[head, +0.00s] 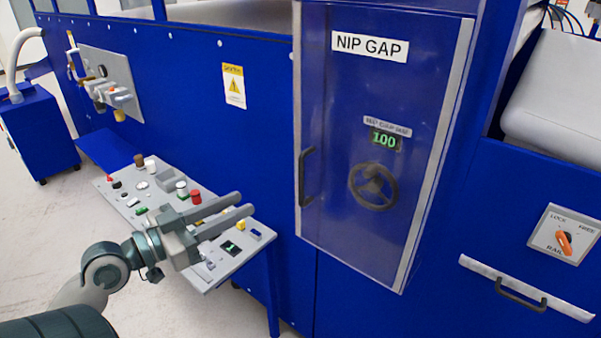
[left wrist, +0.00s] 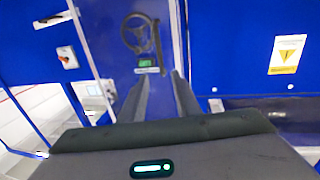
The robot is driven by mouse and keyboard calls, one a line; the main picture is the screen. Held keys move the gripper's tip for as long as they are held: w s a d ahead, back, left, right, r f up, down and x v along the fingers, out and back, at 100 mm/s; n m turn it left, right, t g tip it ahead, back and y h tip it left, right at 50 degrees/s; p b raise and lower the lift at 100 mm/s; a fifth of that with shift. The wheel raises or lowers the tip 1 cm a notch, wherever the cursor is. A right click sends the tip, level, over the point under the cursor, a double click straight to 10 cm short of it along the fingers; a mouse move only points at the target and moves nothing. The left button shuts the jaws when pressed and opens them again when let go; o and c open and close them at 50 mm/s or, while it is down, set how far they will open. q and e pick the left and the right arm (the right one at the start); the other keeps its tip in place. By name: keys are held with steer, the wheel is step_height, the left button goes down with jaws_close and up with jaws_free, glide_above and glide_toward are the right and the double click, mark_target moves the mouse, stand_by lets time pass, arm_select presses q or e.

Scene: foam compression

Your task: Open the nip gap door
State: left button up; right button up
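The nip gap door (head: 340,120) is a clear blue-tinted panel in a grey frame and looks closed. Its dark vertical handle (head: 307,177) is on its left edge. Behind the panel are a dark handwheel (head: 374,187) and a green display reading 100 (head: 384,140). My left gripper (head: 246,204) is left of the handle and apart from it, above the control panel, fingers pointing toward the door side. In the left wrist view its two fingers (left wrist: 157,88) are spread with nothing between them; the handle (left wrist: 158,47) shows beyond their tips. My right gripper is not in view.
A sloped control panel (head: 122,207) with several buttons lies below my left gripper. A warning label (head: 233,86) is on the blue wall. At right are a rail switch with an orange knob (head: 564,242) and a drawer-like handle (head: 521,296). A blue cabinet (head: 40,135) stands far left.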

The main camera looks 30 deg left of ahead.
arm_select(q)
steer(key=shift+w+d, duration=0.1)
steer(key=shift+w, duration=0.1)
steer(key=b, duration=0.4)
glide_toward(299, 177)
steer(key=shift+w, duration=0.9)
steer(key=w+b, duration=0.1)
steer(key=b, duration=0.2)
steer(key=w+d+b, duration=0.1)
steer(key=b, duration=0.3)
steer(key=shift+w+d+f, duration=0.2)
steer(key=shift+w, duration=0.05)
steer(key=b, duration=0.2)
steer(key=shift+w+b, duration=0.15)
steer(key=shift+b, duration=0.2)
steer(key=x, duration=0.1)
steer(key=p+x, duration=0.1)
steer(key=x, duration=0.2)
steer(key=shift+w+r+p, duration=0.4)
steer(key=shift+w+d+f, duration=0.15)
steer(key=shift+w+d, duration=0.05)
steer(key=shift+w, duration=0.35)
